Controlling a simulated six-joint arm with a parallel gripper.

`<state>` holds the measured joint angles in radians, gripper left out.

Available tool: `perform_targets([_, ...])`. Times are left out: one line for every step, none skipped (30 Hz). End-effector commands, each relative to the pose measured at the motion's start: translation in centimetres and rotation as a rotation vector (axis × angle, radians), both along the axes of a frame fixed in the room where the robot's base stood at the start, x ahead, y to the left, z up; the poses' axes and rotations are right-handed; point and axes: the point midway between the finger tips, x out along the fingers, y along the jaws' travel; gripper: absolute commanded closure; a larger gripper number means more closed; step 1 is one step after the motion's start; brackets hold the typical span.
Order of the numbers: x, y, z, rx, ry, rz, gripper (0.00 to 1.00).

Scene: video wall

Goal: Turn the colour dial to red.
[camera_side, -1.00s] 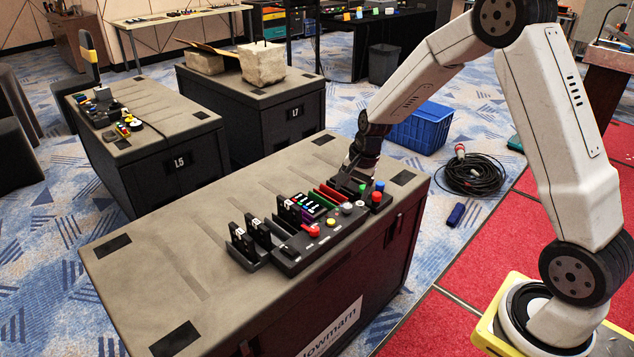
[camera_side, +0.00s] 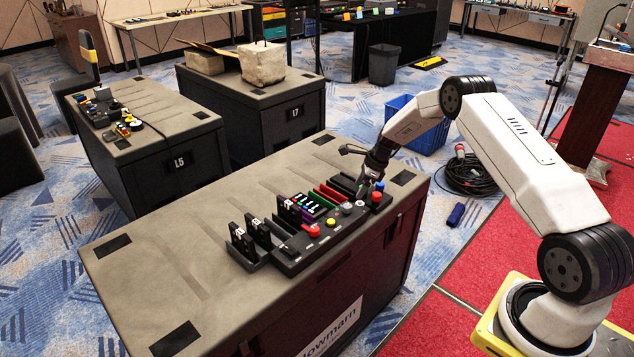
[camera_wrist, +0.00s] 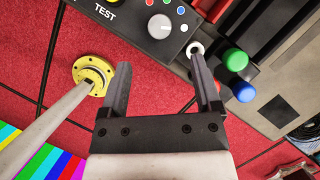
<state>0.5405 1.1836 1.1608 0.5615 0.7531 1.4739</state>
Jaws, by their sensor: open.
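The colour dial is a pale round knob (camera_wrist: 160,27) on the dark console (camera_wrist: 133,22), with red, blue and other coloured dots around its rim. The way it points is too small to tell. In the side view the dial (camera_side: 346,208) is a small grey knob near the console's right end. My gripper (camera_wrist: 160,60) is open with nothing between its fingers. In the wrist view the dial lies just beyond the fingertips, between their two lines; I cannot tell the height gap. In the side view my gripper (camera_side: 363,188) is over the console's right end.
A green button (camera_wrist: 235,59) and a blue button (camera_wrist: 244,92) stand close to my right finger. A small white-ringed part (camera_wrist: 196,47) is at that fingertip. Red (camera_side: 313,231) and yellow (camera_side: 331,222) buttons are further left on the console. The case top (camera_side: 150,262) is clear at left.

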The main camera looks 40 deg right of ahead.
Motion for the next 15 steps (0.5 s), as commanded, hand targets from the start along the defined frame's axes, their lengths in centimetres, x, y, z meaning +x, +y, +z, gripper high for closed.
perform_targets([0.0,0.0,-0.1,0.003,0.001,-0.004,0.19])
perform_targets([0.0,0.0,-0.1,0.003,0.001,-0.005,0.19])
perform_targets([0.0,0.0,-0.1,0.003,0.001,-0.004,0.19])
perform_targets([0.0,0.0,-0.1,0.003,0.001,-0.004,0.19])
perform_targets([0.0,0.0,-0.1,0.003,0.001,-0.003,0.19])
perform_targets([0.0,0.0,-0.2,0.003,0.001,-0.003,0.19])
perform_targets([0.0,0.0,-0.2,0.002,0.001,-0.002,0.19])
perform_targets([0.1,0.1,-0.3,0.002,0.001,-0.002,0.19])
perform_targets([0.1,0.1,-0.4,0.002,0.002,-0.002,0.19])
perform_targets([0.1,0.1,-0.6,0.002,0.002,-0.001,0.19])
perform_targets([0.2,0.2,-0.7,0.002,0.002,-0.001,0.19])
perform_targets([0.3,0.3,-0.9,0.001,0.001,-0.001,0.19])
perform_targets([0.3,0.3,-1.1,0.001,0.001,-0.001,0.19])
perform_targets([0.4,0.4,-1.3,0.001,0.001,-0.001,0.19])
perform_targets([0.5,0.5,-1.7,0.002,0.001,0.000,0.19])
